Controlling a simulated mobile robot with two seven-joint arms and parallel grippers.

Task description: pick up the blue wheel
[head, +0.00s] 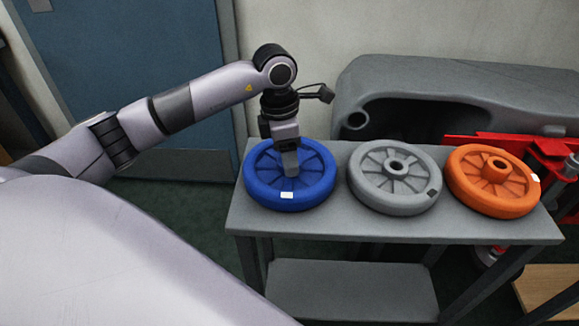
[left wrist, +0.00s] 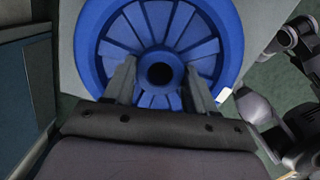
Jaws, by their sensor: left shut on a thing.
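The blue wheel (head: 312,188) lies flat at the left end of a grey table (head: 390,229). It has spokes, a raised hub and a small white label on its rim. My left gripper (head: 290,170) points down over its middle and is shut on the hub. In the left wrist view the blue wheel (left wrist: 95,45) fills the upper middle, and the two fingers of my left gripper (left wrist: 160,85) stand on either side of the dark hub hole. I cannot tell any gap between wheel and table. My right gripper does not show.
A grey wheel (head: 394,180) lies close to the right of the blue one, and an orange wheel (head: 492,181) lies beyond it. A large grey moulded tank (head: 460,88) and red parts (head: 490,142) stand behind the table. A blue door (head: 130,60) is at the back left.

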